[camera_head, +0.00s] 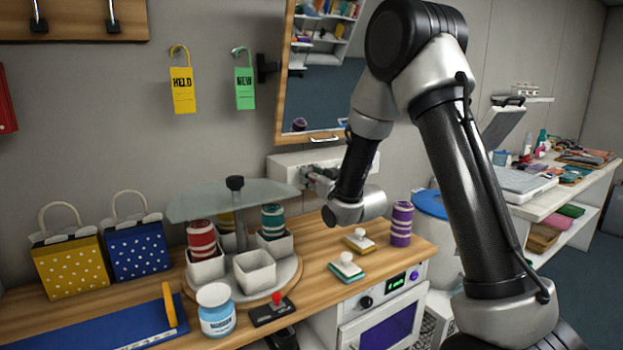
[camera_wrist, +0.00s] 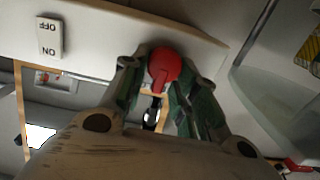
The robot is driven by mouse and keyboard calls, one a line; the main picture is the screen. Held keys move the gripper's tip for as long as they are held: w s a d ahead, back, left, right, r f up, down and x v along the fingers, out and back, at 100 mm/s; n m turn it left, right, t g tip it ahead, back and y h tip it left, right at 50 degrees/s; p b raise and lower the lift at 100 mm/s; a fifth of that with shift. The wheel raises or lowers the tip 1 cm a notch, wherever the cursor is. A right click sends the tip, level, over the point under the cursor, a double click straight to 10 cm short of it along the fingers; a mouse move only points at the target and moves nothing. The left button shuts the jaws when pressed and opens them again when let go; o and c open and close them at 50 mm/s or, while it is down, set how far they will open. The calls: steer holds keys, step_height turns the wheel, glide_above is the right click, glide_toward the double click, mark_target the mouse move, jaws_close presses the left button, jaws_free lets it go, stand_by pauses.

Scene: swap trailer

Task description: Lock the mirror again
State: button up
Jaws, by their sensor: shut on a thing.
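The wood-framed mirror (camera_head: 325,85) is on the wall behind the bench, with a small handle at its lower edge. A white box (camera_head: 283,164) is on the wall just below it. My gripper (camera_head: 318,174) is in front of this box. In the wrist view my gripper (camera_wrist: 160,95) is shut on a red knob (camera_wrist: 163,63), with the green finger pads on both sides of it. A black stem (camera_wrist: 151,113) shows between the fingers. The white box (camera_wrist: 120,32) is behind the knob, and part of the mirror's frame (camera_wrist: 20,100) shows below.
An ON/OFF switch (camera_wrist: 49,38) is on the white box. A glass shelf (camera_head: 225,200) above a turntable with cups and spools stands close left of my gripper. Two tags hang on the wall.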

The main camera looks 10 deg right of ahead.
steer(key=shift+w+d+f+m, duration=0.1)
steer(key=shift+d+m, duration=0.05)
steer(key=shift+m, duration=1.1)
steer(key=shift+d+f+m, duration=0.1)
steer(key=shift+d+m, duration=0.05)
steer(key=shift+m, duration=1.15)
steer(key=shift+w+d+m, duration=0.1)
steer(key=shift+d+m, duration=0.05)
steer(key=shift+m, duration=1.1)
steer(key=o, duration=0.9)
steer(key=shift+o, duration=0.2)
steer(key=shift+s, duration=0.1)
steer(key=v, duration=0.7)
steer(key=shift+s, duration=0.2)
